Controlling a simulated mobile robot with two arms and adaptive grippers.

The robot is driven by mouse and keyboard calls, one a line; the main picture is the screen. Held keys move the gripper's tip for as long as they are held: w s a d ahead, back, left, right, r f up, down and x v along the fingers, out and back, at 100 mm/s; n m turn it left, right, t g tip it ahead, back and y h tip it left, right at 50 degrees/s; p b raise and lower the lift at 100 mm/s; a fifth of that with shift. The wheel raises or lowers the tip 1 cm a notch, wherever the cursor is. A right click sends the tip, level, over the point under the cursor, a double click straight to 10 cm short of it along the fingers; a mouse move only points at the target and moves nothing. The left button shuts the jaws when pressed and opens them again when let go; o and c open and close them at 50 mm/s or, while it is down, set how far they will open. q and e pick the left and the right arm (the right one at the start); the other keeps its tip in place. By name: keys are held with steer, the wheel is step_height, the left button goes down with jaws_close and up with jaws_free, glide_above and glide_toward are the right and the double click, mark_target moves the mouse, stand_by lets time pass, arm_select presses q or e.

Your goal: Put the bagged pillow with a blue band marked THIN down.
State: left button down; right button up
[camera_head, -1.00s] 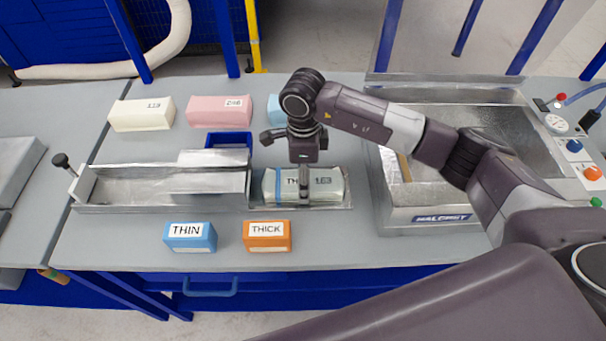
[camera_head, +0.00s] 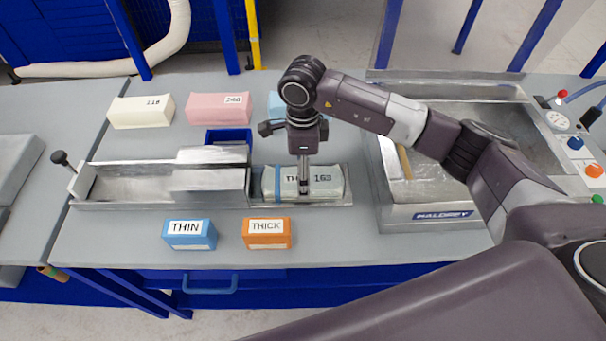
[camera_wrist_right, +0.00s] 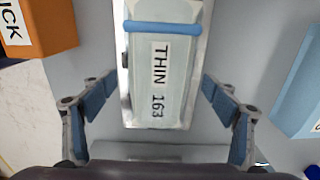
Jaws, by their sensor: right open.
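The bagged pillow (camera_head: 332,186) is pale green with a blue band and the label THIN 163. It lies flat on the metal plate (camera_head: 346,205) at the right end of the metal trough. In the right wrist view the pillow (camera_wrist_right: 160,95) lies between the fingers with its blue band at the top. My right gripper (camera_head: 304,192) is over the pillow, pointing down. In the wrist view its fingers (camera_wrist_right: 160,105) are spread wide, with a gap on each side of the pillow. Part of the THIN label is hidden behind the gripper in the head view. My left gripper is not in view.
A metal trough (camera_head: 150,187) lies left of the pillow. A blue THIN block (camera_head: 189,234) and an orange THICK block (camera_head: 267,233) stand in front. White (camera_head: 141,112) and pink (camera_head: 219,107) foam blocks stand behind. A metal machine (camera_head: 430,213) is at the right.

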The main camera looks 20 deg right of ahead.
step_height(320, 180, up, 11)
steer(key=b, duration=0.3)
steer(key=shift+f, duration=0.2)
